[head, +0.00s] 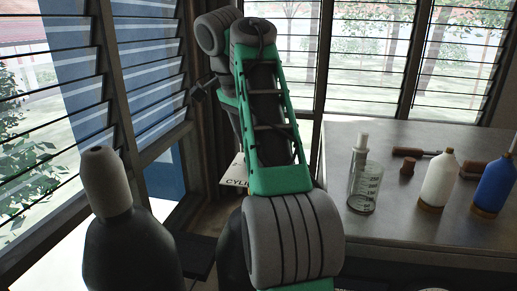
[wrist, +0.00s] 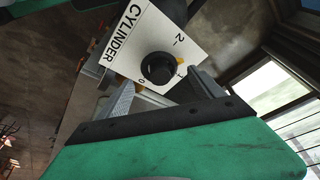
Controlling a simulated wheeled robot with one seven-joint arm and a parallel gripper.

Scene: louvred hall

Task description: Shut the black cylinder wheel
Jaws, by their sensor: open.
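The black wheel (wrist: 158,68) is a round dark knob in front of a white plate (wrist: 140,47) in the wrist view. The plate reads CYLINDER and carries the marks 0, 1 and 2 around the wheel. A small yellow mark shows at the wheel's right, near the 1. My gripper (wrist: 157,93) is open, with one finger on each side below the wheel; I cannot tell whether either touches it. In the head view, part of the plate (head: 232,180) shows left of my arm, which hides the wheel and my gripper.
A dark bottle-shaped body with a grey cap (head: 106,182) stands at the left front. A grey table (head: 400,235) at the right holds a glass beaker (head: 365,190), a white bottle (head: 438,180) and a blue bottle (head: 494,185). Louvred windows line the back and left.

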